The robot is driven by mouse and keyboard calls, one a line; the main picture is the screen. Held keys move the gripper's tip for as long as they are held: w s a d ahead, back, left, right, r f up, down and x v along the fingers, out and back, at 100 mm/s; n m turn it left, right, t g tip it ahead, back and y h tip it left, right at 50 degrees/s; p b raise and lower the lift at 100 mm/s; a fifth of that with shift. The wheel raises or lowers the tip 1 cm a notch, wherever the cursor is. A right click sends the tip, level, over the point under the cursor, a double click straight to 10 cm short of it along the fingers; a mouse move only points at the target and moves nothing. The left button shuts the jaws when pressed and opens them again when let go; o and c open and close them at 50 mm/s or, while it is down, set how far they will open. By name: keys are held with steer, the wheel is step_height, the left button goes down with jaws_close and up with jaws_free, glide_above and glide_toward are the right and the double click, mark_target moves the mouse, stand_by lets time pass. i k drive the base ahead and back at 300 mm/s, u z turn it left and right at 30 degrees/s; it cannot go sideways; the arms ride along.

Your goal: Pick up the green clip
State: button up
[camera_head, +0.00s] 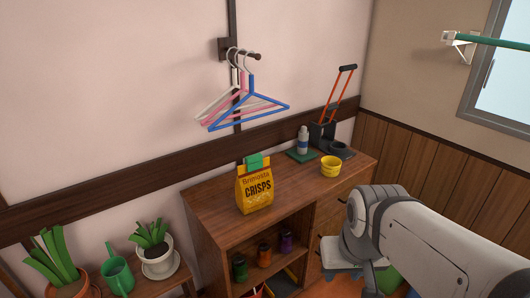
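The green clip (253,162) sits on the top edge of a yellow crisps bag (255,190). The bag stands upright on top of the wooden cabinet (215,220). My arm comes in from the right, and its grey end with my gripper (338,260) is low, right of the cabinet and below its top. It is apart from the clip and bag. The fingers are not clear enough to tell open from shut, and I see nothing held.
A yellow bowl (331,166), a bottle (303,140) and a dark caddy (322,132) with orange handles stand at the cabinet's back right. Hangers (250,100) hang on the wall.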

mark_target(254, 161)
steer(key=u, duration=0.15)
steer(key=i, duration=0.9)
steer(key=z, duration=0.05)
